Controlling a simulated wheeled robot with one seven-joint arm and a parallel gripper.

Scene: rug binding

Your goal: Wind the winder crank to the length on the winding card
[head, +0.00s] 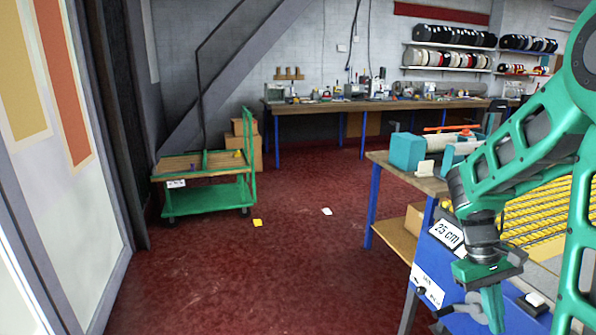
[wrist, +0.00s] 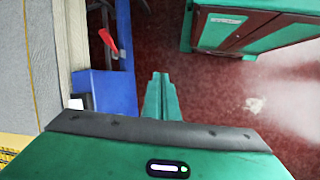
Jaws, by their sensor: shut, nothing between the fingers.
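My gripper (head: 493,308) hangs at the lower right in the head view, fingers pointing down, shut and empty. In the wrist view its closed green fingers (wrist: 160,95) stand over dark red floor.
A workbench (head: 408,176) at right carries teal blocks (head: 406,151). A green trolley (head: 205,192) stands at left. A long bench (head: 312,106) runs along the back wall below spool shelves (head: 447,68). A green cabinet (wrist: 245,30) is at upper right in the wrist view. The middle floor is mostly clear.

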